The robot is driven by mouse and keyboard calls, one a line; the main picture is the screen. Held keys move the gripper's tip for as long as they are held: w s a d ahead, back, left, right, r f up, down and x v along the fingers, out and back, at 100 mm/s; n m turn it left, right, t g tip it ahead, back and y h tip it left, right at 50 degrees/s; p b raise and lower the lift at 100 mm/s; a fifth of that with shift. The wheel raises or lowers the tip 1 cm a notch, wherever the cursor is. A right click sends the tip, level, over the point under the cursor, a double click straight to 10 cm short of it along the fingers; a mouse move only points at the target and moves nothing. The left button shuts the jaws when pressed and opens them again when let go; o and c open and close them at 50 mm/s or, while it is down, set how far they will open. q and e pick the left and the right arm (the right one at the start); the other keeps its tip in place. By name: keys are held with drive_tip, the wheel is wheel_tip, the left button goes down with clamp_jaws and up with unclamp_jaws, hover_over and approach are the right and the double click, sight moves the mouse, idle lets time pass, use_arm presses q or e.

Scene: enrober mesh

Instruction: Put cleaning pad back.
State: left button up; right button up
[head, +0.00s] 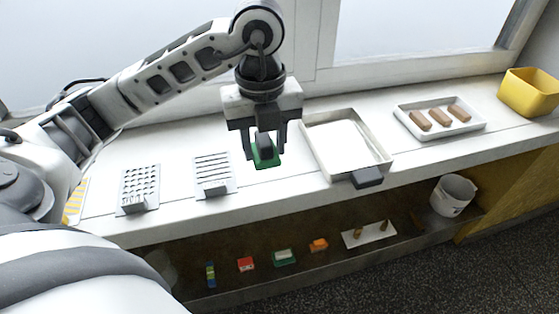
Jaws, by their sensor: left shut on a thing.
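My left gripper (265,146) points down over the white counter, just left of a shallow tray. It is shut on the cleaning pad (268,161), which is green underneath with a dark grip between my fingers. The pad seems to be at or slightly above the counter surface; I cannot tell whether it touches. The fingers hide part of the pad. My right gripper is out of view.
On the counter are two slotted plates (140,187) (213,172), an empty framed tray (347,148) with a dark handle, a white tray (470,127) with brown bars and a yellow bin (530,95). Several small items and a white bucket (452,197) are on the shelf below.

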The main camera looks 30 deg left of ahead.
use_arm(q)
hover_over(280, 175)
wheel_tip(280, 175, down, 6)
wheel_tip(280, 175, down, 2)
drive_tip(key=shift+s+f+p, duration=0.1)
drive_tip(key=shift+p, duration=0.25)
drive_tip(key=shift+f, duration=0.4)
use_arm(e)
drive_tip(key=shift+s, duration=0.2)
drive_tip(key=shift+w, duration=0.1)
